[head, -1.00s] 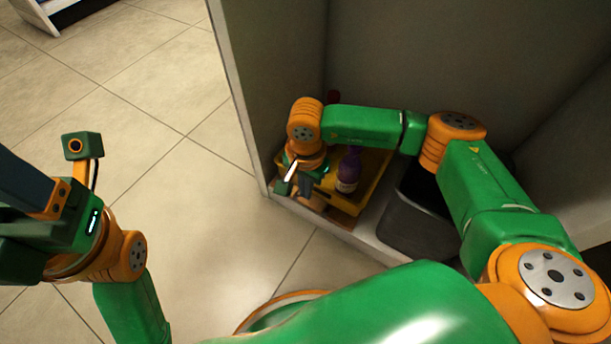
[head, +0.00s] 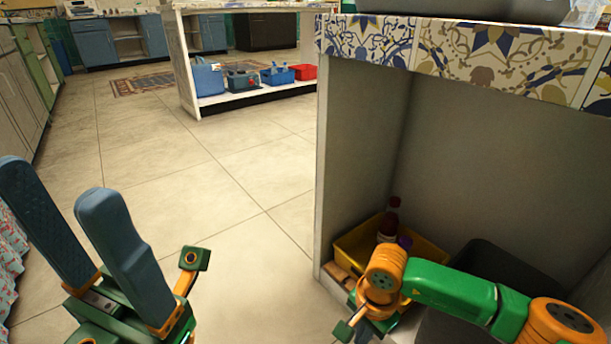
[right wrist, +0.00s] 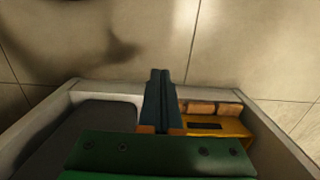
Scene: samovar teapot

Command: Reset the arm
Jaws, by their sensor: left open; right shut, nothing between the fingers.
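My left gripper (head: 92,238) is at the lower left in the head view. Its two blue fingers point up and stand apart, with nothing between them, over the open floor. My right arm reaches across the front of the open cabinet at the lower right. Its gripper is mostly hidden behind its own wrist in the head view. In the right wrist view the right gripper (right wrist: 161,90) shows its dark fingers pressed together, with nothing held. It is above the front edge of the cabinet's bottom, between a dark bin and a yellow crate.
The cabinet (head: 357,130) has a patterned tile top edge. Inside are a yellow crate (head: 428,256) with a red-capped bottle (head: 388,225), and a dark bin (head: 490,262). Tiled floor (head: 215,165) is clear at the left. A far island shelf holds blue and red baskets (head: 303,72).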

